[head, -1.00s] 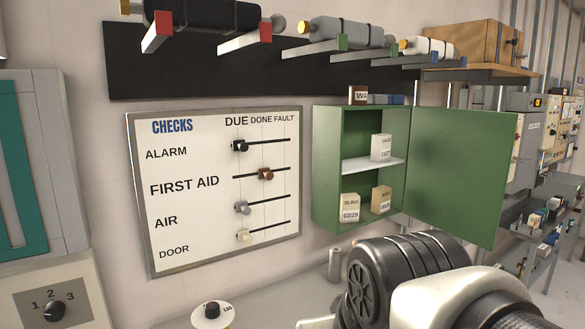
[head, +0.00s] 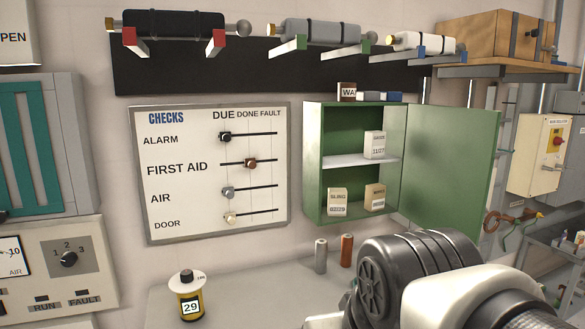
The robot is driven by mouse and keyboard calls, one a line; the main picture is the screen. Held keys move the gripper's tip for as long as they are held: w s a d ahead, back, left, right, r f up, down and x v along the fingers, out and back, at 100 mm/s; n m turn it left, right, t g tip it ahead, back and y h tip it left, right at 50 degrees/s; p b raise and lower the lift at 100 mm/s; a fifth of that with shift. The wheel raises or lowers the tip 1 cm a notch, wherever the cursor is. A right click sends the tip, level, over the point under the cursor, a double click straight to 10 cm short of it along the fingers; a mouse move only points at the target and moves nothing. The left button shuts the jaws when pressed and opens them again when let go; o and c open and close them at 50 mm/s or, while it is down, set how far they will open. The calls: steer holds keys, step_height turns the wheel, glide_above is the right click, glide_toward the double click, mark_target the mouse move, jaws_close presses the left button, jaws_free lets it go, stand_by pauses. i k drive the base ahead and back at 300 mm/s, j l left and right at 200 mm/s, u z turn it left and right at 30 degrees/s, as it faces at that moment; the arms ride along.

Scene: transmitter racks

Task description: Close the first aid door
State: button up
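The green first aid cabinet (head: 313,165) hangs on the wall right of the checks board. Its green door (head: 452,165) stands wide open, swung out to the right. Inside, a white shelf (head: 360,160) bears one small box (head: 375,145), and two more boxes, one white (head: 337,202) and one tan (head: 375,198), stand on the cabinet floor. My arm shows at the lower right, in front of and below the cabinet and door. My gripper's fingers are not visible, so what they hold cannot be seen.
The checks board (head: 215,233) has several sliders. A rack with cylinders (head: 320,32) runs above, and a wooden box (head: 495,35) sits on a shelf at upper right. A yellow-black canister (head: 190,300) and two small cylinders (head: 320,256) stand on the counter (head: 250,285) below.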

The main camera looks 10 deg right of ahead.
mark_target(450, 152)
steer(key=l+u, duration=0.2)
steer(key=l, duration=0.35)
steer(key=l+u, duration=0.15)
steer(key=l, duration=0.4)
steer(key=k+l+u, duration=0.2)
steer(key=l, duration=0.35)
steer(key=l+u, duration=0.2)
steer(key=l, duration=0.35)
steer(key=l+u, duration=0.35)
steer(key=l, duration=0.75)
steer(key=i+l, duration=0.1)
steer(key=l, duration=0.2)
steer(key=i+l+u, duration=0.15)
steer(key=i+l, duration=0.1)
steer(key=l, duration=0.3)
steer(key=k+u, duration=0.25)
steer(key=k, duration=0.3)
